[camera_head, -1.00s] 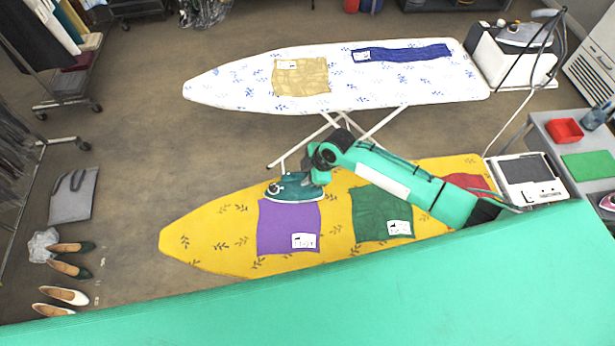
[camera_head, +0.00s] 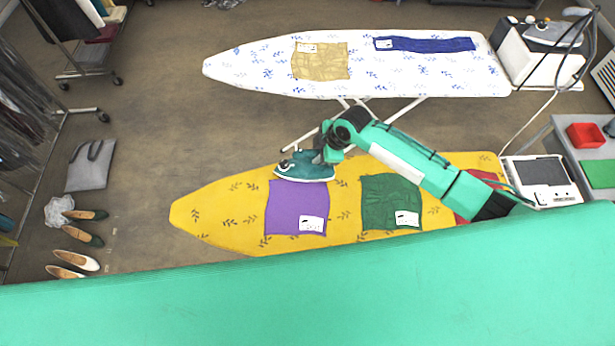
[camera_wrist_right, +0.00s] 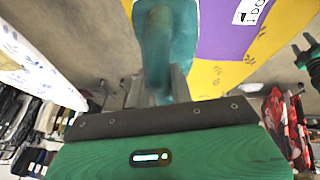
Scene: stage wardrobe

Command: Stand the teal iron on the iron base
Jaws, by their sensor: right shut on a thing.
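The teal iron (camera_head: 303,168) is at the far edge of the purple cloth on the yellow ironing board (camera_head: 215,215), its nose to the left. My right gripper (camera_head: 328,152) is shut on it from behind. In the right wrist view the iron (camera_wrist_right: 168,45) sits between the fingers (camera_wrist_right: 160,88). I cannot tell whether its sole touches the board. A white base with a dark top panel (camera_head: 541,172), which looks like the iron base, stands empty at the right end of the yellow board.
Purple (camera_head: 296,207) and green (camera_head: 390,203) cloths lie on the yellow board; a red cloth (camera_head: 484,180) is partly behind my arm. A white patterned board (camera_head: 250,72) stands beyond. Another iron station (camera_head: 540,62) and a grey table with a red tray (camera_head: 586,135) are at right.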

